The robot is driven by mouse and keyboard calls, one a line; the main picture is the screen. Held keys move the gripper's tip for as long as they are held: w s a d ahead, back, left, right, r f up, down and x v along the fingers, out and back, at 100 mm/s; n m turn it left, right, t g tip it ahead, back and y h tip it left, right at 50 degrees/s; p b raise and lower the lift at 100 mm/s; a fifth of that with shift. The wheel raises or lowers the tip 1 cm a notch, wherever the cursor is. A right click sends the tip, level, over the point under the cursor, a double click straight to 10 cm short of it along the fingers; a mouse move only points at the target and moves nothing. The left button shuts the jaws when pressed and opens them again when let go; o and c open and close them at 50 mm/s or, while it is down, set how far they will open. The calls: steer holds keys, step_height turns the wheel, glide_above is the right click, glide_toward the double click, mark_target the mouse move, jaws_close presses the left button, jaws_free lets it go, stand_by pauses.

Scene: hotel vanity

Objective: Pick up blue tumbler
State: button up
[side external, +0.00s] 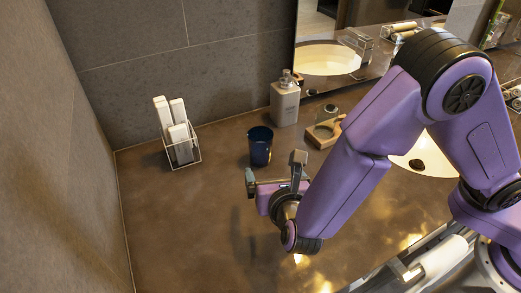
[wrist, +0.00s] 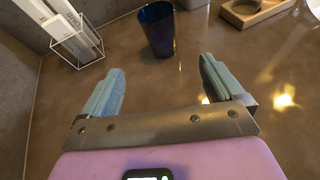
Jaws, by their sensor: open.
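The blue tumbler (side external: 260,146) stands upright on the brown counter in the side external view, near the back wall. In the wrist view the blue tumbler (wrist: 158,29) is at the top centre, beyond the fingertips and roughly in line with the gap between them. My gripper (side external: 273,168) is in front of the tumbler in the side external view, apart from it. In the wrist view my gripper (wrist: 161,75) has its two light-blue finger pads spread wide, with bare counter between them.
A wire holder (side external: 185,157) with white packets stands left of the tumbler. A soap dispenser (side external: 285,101) stands behind it to the right. A wooden tray with a glass (side external: 325,127) lies to the right, near the sink (side external: 425,158). The counter's left front (side external: 180,230) is clear.

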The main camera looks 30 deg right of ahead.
mark_target(260, 148)
steer(key=x, duration=1.7)
steer(key=shift+f, duration=0.25)
steer(key=c, duration=1.2)
